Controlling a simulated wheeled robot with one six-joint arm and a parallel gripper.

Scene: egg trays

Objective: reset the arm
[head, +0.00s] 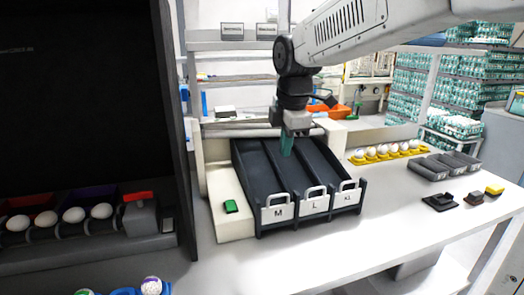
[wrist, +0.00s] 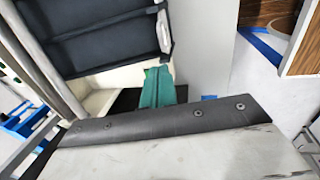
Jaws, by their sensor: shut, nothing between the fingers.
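My arm reaches in from the top right in the head view. My gripper (head: 287,146) has teal fingers and points down over the black sorting tray (head: 262,222). The fingers are shut with nothing between them. The tray has three sloped lanes with white plates marked M, L and a third label that is hard to read. In the wrist view the teal fingers of my gripper (wrist: 158,88) show beside the dark lanes (wrist: 105,45). I cannot tell exactly how high the fingertips are above the lanes.
White eggs (head: 73,215) sit in a row on the dark machine at left. A yellow tray (head: 362,162) of eggs and an empty dark grey tray (head: 444,167) stand at right. A green button (head: 231,206) is left of the lanes. The front tabletop is mostly clear.

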